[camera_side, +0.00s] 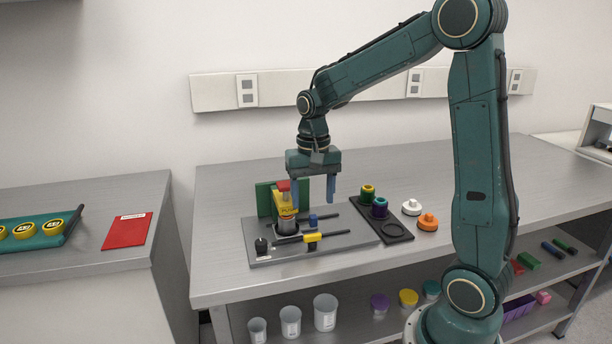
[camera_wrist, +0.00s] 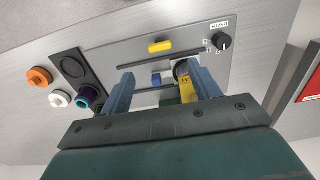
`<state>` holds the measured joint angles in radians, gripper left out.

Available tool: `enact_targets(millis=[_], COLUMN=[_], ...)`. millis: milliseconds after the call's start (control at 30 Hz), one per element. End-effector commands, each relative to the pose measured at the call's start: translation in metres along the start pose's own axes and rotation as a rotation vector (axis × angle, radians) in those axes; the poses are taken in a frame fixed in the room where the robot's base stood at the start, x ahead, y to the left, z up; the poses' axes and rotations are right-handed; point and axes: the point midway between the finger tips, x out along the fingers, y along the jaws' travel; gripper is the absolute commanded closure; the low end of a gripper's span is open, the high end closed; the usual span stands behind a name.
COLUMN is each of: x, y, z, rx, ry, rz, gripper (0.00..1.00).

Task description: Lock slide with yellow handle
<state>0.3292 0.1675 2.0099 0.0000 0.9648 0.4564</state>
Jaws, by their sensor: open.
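My gripper (camera_side: 313,203) is open, pointing down above the rear of the plate. Its left finger overlaps the yellow part in the side view; contact cannot be told.
A black dial (camera_side: 261,246) is at the plate's front left corner. A green block (camera_side: 265,199) stands behind. A dark tray (camera_side: 397,238) with a purple piece (camera_side: 379,208) lies right. A white piece (camera_side: 411,207) and an orange one (camera_side: 428,222) stand beyond. The front right bench is clear.

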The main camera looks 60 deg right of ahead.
Motion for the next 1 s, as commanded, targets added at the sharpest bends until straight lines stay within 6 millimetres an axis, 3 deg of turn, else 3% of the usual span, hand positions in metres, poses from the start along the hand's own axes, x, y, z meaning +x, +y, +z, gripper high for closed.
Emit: enact_targets(millis=[500, 700, 1000], x=[0.077, 0.091, 0.095], y=[0.000, 0.000, 0.000], z=[0.001, 0.000, 0.000], rx=[0.000, 0.000, 0.000], ry=[-0.003, -0.001, 0.001], rz=[0.002, 0.000, 0.000], gripper=[0.38, 0.38, 0.38])
